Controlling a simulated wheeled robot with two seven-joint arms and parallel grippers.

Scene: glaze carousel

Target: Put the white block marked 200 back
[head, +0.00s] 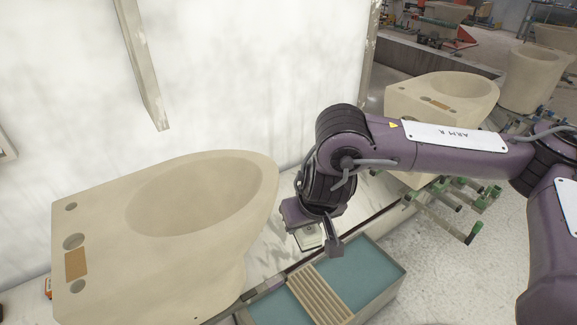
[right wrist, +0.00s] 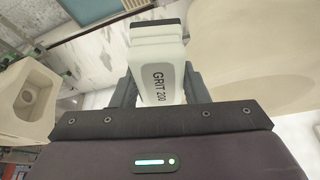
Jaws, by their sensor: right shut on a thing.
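The white block marked GRIT 200 (right wrist: 158,62) is between the fingers of my right gripper (right wrist: 160,88) in the right wrist view. Its far end is dark, and its lettering faces the camera. In the head view my right gripper (head: 314,236) is near the front edge of the pale surface, just above the blue tray's back corner. Only a small pale part of the block (head: 309,235) shows there, beneath the gripper; the rest is hidden. I cannot tell whether the block touches anything below. My left gripper is not in view.
A large beige toilet bowl (head: 150,235) stands close at the left of my right gripper. A tray with blue inside (head: 372,270) and a slatted wooden rack (head: 318,296) lies in front. More bowls (head: 440,95) stand behind my right arm. An orange thing (head: 48,287) shows at far left.

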